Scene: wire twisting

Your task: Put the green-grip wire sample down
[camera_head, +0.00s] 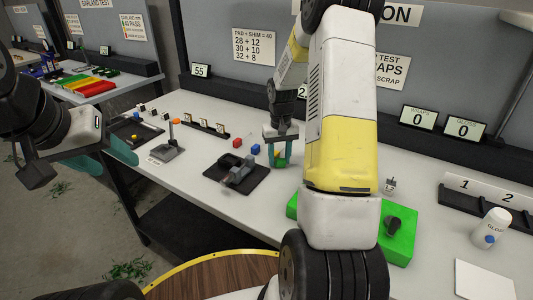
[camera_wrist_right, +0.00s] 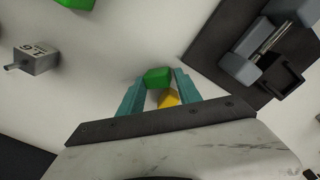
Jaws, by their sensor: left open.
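My right gripper (camera_head: 280,160) points down over the white table, right of the dark fixture. Its teal fingers flank a small piece with a green block, the green-grip wire sample (camera_wrist_right: 157,77), and a yellow part below it in the right wrist view. The right gripper (camera_wrist_right: 158,85) looks shut on it; any wire is too small to make out. I cannot tell whether the sample touches the table. My left gripper (camera_head: 36,172) is dark, open and empty, off the table's left end.
A dark fixture with grey blocks (camera_head: 237,175) stands left of the right gripper. A green base (camera_head: 399,238) is partly hidden by my right arm.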

